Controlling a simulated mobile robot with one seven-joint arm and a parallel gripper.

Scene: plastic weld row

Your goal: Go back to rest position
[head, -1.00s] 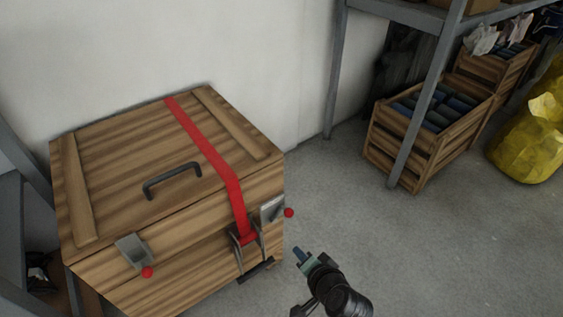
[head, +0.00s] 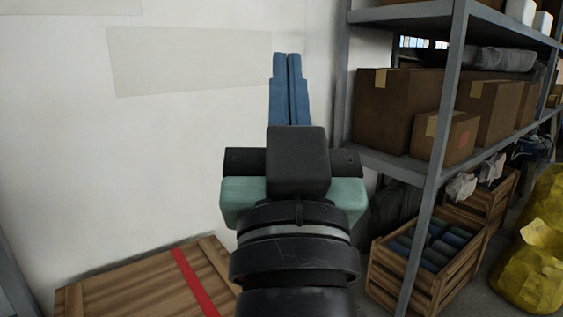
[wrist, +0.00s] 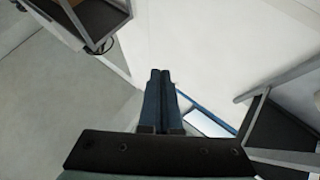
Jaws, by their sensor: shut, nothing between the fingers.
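My gripper (head: 287,58) is raised in the middle of the head view, its two blue fingers together, pointing up in front of the white wall. Nothing is held between them. In the wrist view the shut fingers (wrist: 159,75) show against pale floor and wall. The wooden crate (head: 130,285) with the red strap (head: 192,280) is at the bottom left of the head view. Only part of its lid shows; its front is out of the frame.
A grey metal shelf (head: 400,165) with cardboard boxes (head: 398,108) stands to the right. Below it are slatted wooden crates (head: 425,280) holding rolled items. Yellow bags (head: 530,280) lie at the far right. The space before the white wall (head: 190,150) is open.

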